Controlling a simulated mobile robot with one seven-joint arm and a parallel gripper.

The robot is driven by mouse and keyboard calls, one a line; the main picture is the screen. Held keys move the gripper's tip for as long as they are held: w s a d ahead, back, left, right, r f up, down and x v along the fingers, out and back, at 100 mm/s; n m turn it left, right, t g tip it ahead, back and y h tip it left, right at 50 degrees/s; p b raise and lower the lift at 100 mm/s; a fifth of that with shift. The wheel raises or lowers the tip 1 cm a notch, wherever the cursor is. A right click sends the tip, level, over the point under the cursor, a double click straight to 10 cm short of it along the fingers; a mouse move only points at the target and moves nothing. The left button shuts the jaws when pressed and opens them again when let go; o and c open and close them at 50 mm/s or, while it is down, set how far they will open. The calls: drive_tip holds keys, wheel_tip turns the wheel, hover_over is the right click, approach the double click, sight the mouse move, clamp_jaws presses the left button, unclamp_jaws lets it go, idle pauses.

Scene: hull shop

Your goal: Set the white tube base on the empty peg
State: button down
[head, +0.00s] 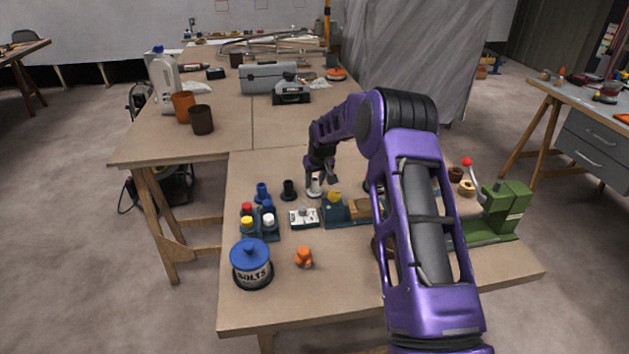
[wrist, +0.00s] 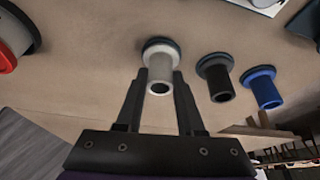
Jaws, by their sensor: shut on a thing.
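The white tube base (head: 315,188) is upright at the right end of a short row on the near table. It also shows in the wrist view (wrist: 159,70), as a pale tube with a wider dark-rimmed flange. My gripper (head: 318,177) is over it, one finger on each side, shut on the tube; the fingers also show in the wrist view (wrist: 158,82). I cannot tell whether its flange touches the table. A black tube base (head: 289,189) and a blue one (head: 262,191) stand to its left. I cannot make out the empty peg.
A rack with red, yellow, white and blue tops (head: 259,224), a white dial box (head: 303,217) and a dark blue fixture (head: 338,211) stand close by. A bolts tin (head: 251,266), orange piece (head: 304,258) and green press (head: 506,211) are farther off.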

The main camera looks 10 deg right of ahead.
drive_tip(key=c, duration=0.8)
unclamp_jaws()
drive_tip(key=p+v, duration=0.4)
drive_tip(key=v, duration=0.7)
drive_tip(key=shift+p, duration=0.35)
